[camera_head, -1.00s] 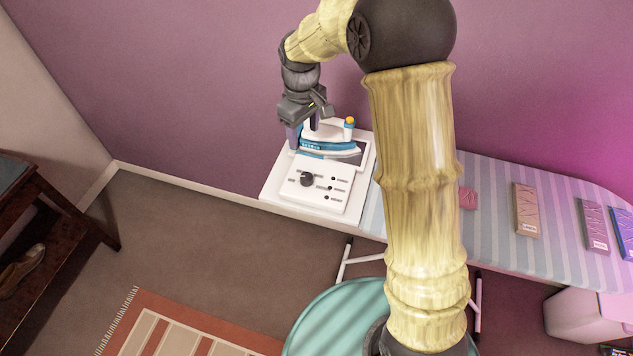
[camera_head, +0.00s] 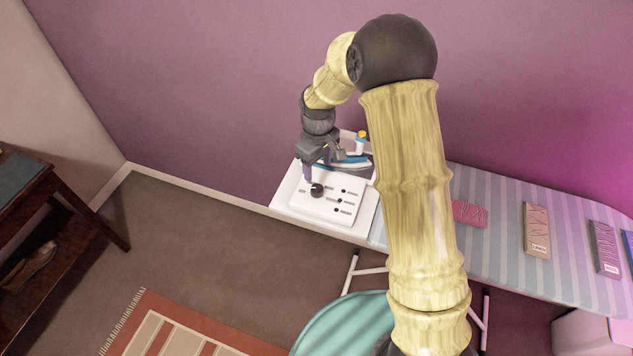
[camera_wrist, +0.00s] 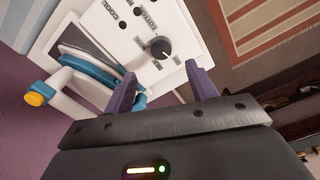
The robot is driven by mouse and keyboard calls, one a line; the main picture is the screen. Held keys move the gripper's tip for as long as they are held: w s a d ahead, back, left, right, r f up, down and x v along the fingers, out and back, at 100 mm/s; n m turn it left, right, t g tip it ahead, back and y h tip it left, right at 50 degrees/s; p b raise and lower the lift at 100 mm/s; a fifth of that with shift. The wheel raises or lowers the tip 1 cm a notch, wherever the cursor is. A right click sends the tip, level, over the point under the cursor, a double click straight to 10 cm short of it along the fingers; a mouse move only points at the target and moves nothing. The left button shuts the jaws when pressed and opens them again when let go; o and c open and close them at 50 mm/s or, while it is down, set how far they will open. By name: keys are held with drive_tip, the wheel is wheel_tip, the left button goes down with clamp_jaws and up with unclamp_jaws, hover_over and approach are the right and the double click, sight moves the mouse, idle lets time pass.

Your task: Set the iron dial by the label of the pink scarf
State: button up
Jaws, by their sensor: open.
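The iron dial (camera_head: 317,190) is a black round knob on a white panel, and it also shows in the wrist view (camera_wrist: 160,47). Printed words ring it there, rotated and hard to read. My gripper (camera_head: 317,167) is open just above and behind the dial. In the wrist view the dial lies beyond the gap between the purple fingers of my gripper (camera_wrist: 163,88), apart from them. A pink folded scarf (camera_head: 468,213) lies on the board beside my arm, its label not visible. A mauve-pink folded piece (camera_head: 605,247) further right has a small white label, too small to read.
The iron (camera_head: 354,162), white and blue with an orange knob, stands behind the panel, partly hidden by my gripper. A tan folded piece (camera_head: 537,224) with a label lies on the striped ironing board (camera_head: 500,262). A dark wooden bench (camera_head: 60,220) stands at left.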

sight(317, 187)
wheel_tip(317, 187, down, 9)
drive_tip(key=shift+a+r+p, duration=0.1)
drive_tip(key=shift+p, duration=0.6)
drive_tip(key=c, duration=1)
drive_tip(key=shift+m, duration=0.3)
drive_tip(key=m+b, duration=0.1)
drive_tip(key=m, duration=0.1)
drive_tip(key=shift+m, duration=0.3)
drive_tip(key=m+b, duration=0.1)
drive_tip(key=m, duration=0.2)
drive_tip(key=shift+m, duration=0.3)
drive_tip(key=m, duration=0.3)
drive_tip(key=shift+m, duration=2)
